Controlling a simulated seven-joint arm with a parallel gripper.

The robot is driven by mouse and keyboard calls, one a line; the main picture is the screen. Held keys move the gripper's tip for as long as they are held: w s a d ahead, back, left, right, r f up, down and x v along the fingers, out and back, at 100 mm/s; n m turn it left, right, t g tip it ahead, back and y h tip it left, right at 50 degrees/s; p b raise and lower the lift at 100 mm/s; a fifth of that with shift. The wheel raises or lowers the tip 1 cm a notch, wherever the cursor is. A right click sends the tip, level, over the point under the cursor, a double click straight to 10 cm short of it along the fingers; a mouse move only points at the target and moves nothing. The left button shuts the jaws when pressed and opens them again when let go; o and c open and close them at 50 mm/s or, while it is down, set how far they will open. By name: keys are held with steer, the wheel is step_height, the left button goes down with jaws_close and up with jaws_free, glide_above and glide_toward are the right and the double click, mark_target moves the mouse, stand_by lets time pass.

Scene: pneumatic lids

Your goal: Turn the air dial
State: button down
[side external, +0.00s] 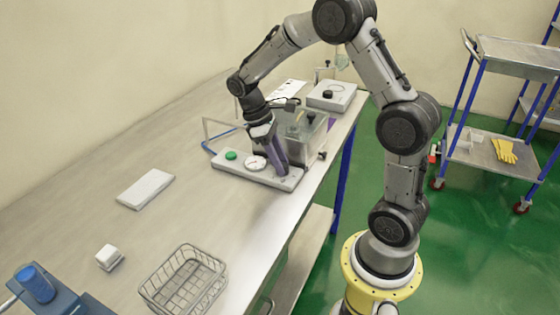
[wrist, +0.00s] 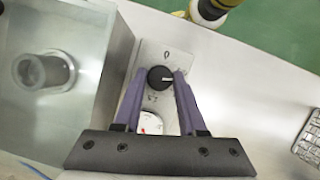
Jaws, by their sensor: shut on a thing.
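The air dial (wrist: 160,78) is a round black knob with a white pointer line, set on a pale panel with small marks around it. In the wrist view the pointer faces right. My gripper (wrist: 160,77) has its two purple fingers on either side of the dial, shut on it. In the side external view my gripper (side external: 282,160) is down at the panel (side external: 270,178), and its fingers hide the dial. A white round gauge (side external: 255,163) and a green button (side external: 231,155) sit on the same panel. The gauge also shows partly between my fingers in the wrist view (wrist: 151,122).
A clear-walled box (side external: 305,145) stands right behind the panel, close to my gripper. A wire basket (side external: 184,280), a white block (side external: 109,257) and a flat white pad (side external: 146,189) lie on the table. A device with a black knob (side external: 331,96) stands at the back.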

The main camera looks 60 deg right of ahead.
steer(key=m+y, duration=0.1)
steer(key=m, duration=0.3)
steer(key=shift+d+m+y, duration=0.15)
steer(key=shift+m+y, duration=0.15)
steer(key=shift+y, duration=0.1)
steer(key=shift+m+y, duration=0.7)
steer(key=shift+m, duration=1.2)
steer(key=shift+c, duration=2.3)
jaws_free()
steer(key=shift+d, duration=0.1)
